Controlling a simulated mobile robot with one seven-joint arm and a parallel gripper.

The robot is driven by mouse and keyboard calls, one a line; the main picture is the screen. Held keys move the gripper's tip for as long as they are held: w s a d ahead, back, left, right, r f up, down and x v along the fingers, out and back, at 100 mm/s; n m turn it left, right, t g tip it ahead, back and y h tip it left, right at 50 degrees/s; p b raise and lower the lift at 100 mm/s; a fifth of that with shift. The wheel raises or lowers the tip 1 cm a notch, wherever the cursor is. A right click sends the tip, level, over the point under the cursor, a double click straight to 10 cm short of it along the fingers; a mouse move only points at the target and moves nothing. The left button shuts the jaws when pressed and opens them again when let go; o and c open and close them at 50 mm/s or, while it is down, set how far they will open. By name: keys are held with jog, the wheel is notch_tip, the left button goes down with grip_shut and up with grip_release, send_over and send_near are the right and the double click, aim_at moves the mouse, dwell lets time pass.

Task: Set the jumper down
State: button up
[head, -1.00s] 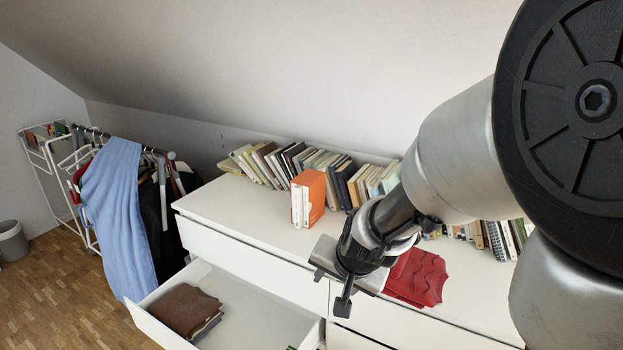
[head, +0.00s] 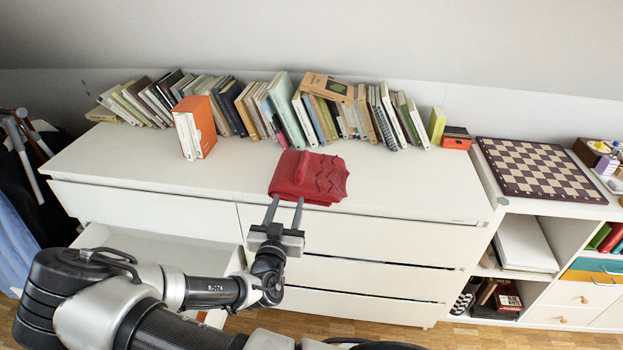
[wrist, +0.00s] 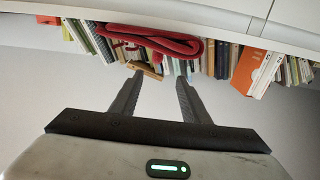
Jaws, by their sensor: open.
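The red jumper (head: 310,178) lies folded on the white dresser top (head: 225,165), near its front edge. It also shows in the wrist view (wrist: 190,46), which looks upside down. My gripper (head: 285,200) is open, its two fingers apart with nothing between them. The fingers point at the jumper's front side from the dresser's front edge. In the wrist view the fingertips (wrist: 160,78) appear short of the jumper. Whether they touch it cannot be told for sure.
A row of books (head: 290,110) stands behind the jumper, with an orange box file (head: 202,128) left of it. An open drawer (head: 160,243) sticks out at lower left, partly behind my arm. A chessboard (head: 540,168) lies at right. The dresser top right of the jumper is clear.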

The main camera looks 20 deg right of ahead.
send_near(301, 167)
jog(key=x, duration=0.4)
jog(key=shift+w+a+f+b, duration=0.1)
jog(key=shift+a+f+b, duration=0.1)
jog(key=shift+a+b, duration=0.1)
jog(key=shift+s+d+x, duration=0.1)
jog(key=shift+d+x, duration=0.05)
jog(key=shift+x, duration=1.35)
jog(key=shift+s+d+x, duration=0.1)
jog(key=shift+d+x, duration=0.05)
jog(key=shift+x, duration=1.35)
jog(key=shift+r, duration=0.1)
jog(key=shift+c, duration=0.4)
grip_shut()
